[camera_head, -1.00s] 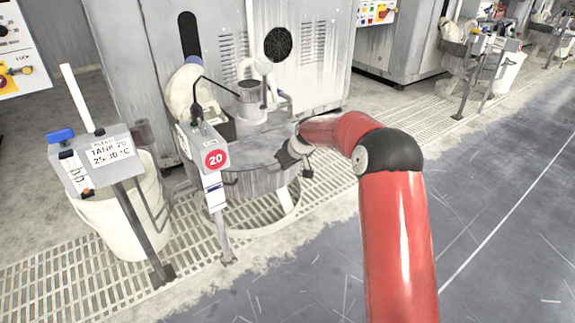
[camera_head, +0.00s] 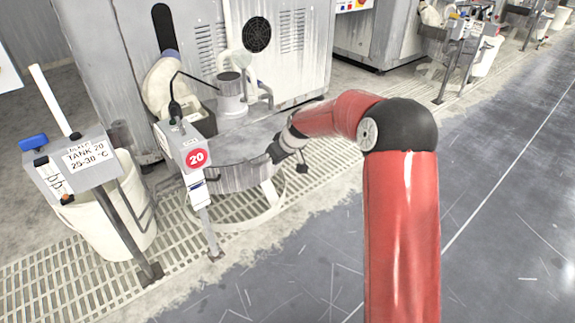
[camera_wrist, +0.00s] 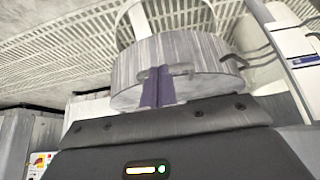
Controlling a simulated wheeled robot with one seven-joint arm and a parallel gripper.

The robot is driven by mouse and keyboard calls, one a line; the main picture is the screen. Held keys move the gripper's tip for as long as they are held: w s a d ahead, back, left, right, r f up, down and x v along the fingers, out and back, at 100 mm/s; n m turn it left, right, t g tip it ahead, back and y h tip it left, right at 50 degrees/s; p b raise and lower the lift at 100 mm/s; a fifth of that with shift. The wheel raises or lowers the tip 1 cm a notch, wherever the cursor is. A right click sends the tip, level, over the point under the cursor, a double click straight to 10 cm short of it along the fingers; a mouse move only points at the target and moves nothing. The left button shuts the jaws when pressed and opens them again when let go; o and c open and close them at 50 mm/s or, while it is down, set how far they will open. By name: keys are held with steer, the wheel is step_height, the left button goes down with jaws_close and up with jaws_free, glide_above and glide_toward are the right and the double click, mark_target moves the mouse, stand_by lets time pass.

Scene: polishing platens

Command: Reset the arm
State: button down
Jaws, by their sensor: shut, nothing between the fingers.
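My red arm reaches from the lower right to the round grey platen (camera_head: 240,150) of station 20 in the head view. My gripper (camera_head: 273,153) is at the right edge of this platen, and its fingers are small and partly hard to make out there. In the wrist view the purple fingers of my gripper (camera_wrist: 158,88) are together with nothing between them. The platen's metal side (camera_wrist: 205,60) shows behind them. I cannot tell whether the fingers touch it.
A control box with a red 20 sign (camera_head: 197,158) stands on a post left of the platen. A white tank (camera_head: 105,215) with a Tank 20 label box (camera_head: 88,158) is farther left. A grey machine cabinet (camera_head: 210,45) is behind. The dark floor at right is open.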

steer(key=s+d+r+m+h+p, duration=0.1)
steer(key=s+d+r+p, duration=0.2)
steer(key=s+r, duration=0.65)
steer(key=s+d+r+m+h+p, duration=0.15)
steer(key=s+d+r, duration=0.25)
steer(key=s+r, duration=0.6)
steer(key=s+d+r+m+p, duration=0.2)
steer(key=s, duration=0.9)
steer(key=s+d+r+m+p, duration=0.2)
steer(key=s+r, duration=0.1)
steer(key=s, duration=0.8)
steer(key=shift+s+d+h+p, duration=0.2)
steer(key=shift+s+h+p, duration=0.2)
steer(key=shift+h, duration=0.05)
steer(key=shift+w+r, duration=0.1)
steer(key=shift+r, duration=0.1)
